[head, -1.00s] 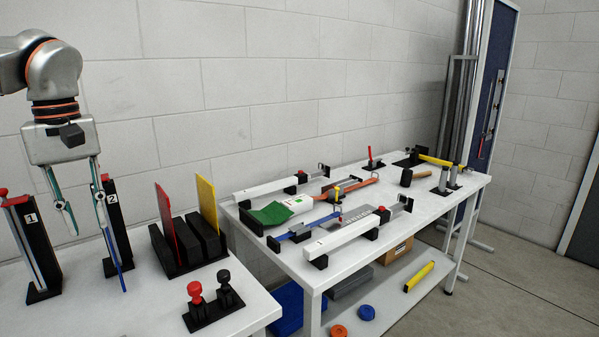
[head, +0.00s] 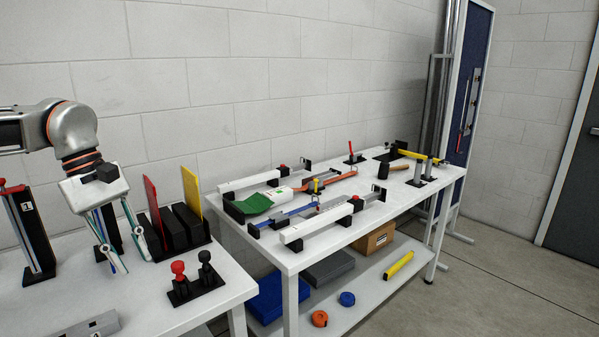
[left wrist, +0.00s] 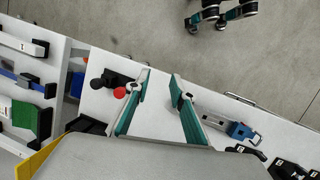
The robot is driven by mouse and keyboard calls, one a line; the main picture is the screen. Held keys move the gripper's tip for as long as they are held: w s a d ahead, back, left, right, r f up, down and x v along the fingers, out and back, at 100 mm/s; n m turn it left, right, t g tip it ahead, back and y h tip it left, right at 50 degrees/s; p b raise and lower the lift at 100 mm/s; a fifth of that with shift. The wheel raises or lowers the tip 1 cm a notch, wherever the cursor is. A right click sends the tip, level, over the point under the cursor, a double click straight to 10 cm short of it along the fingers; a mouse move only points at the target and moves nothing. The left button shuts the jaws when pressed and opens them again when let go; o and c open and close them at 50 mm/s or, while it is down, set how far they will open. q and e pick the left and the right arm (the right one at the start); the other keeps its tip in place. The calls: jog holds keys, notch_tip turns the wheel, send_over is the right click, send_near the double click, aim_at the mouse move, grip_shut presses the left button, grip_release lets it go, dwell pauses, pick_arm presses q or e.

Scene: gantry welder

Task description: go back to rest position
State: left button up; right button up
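My left gripper (head: 133,264) hangs over the near white table in the head view, fingers pointing down and apart. In the left wrist view its two teal-lined fingers (left wrist: 160,76) are spread with nothing between them, only white tabletop behind. In the head view it hides most of the black stand marked 2 (head: 109,232); I cannot tell how far above the table the tips are. What looks like my right gripper (left wrist: 220,14), grey with teal pads, shows at the top of the left wrist view over the floor. It is too small to tell whether it is open.
Near table: a stand marked 1 (head: 30,235), a rack with red (head: 153,213) and yellow (head: 191,190) plates, and red and black knobs (head: 179,280). A second table (head: 222,211) holds white rails, a green cloth and tools. Open floor (head: 450,270) lies right.

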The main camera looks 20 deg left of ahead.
pick_arm(q)
jog(key=w+d+f+n+t+h+p, duration=0.1)
jog(key=w+d+f+n+t+h, duration=0.4)
jog(key=d+f+n, duration=0.7)
jog(key=w+d+f+n+t+h, duration=0.4)
jog(key=d+f+n+t, duration=0.2)
jog(key=d+f+n, duration=0.5)
jog(key=s+d+f+n+y, duration=0.2)
jog(key=s+f+n, duration=0.3)
jog(key=n, duration=0.5)
jog(key=s+d+f+n+y, duration=0.2)
jog(key=s+f+n+y, duration=0.2)
jog(key=f+n, duration=0.5)
jog(key=s+d+f+n+g+y, duration=0.1)
jog(key=s+d+f+n+y, duration=0.1)
jog(key=s+f+n+y, duration=0.2)
notch_tip(320, 180, down, 4)
jog(key=s+n, duration=0.1)
jog(key=n, duration=0.6)
jog(key=shift+s+d+r+n+p, duration=0.2)
jog(key=shift+s+r+n+p, duration=0.1)
jog(key=shift+n+p, duration=0.1)
jog(key=shift+a, duration=0.15)
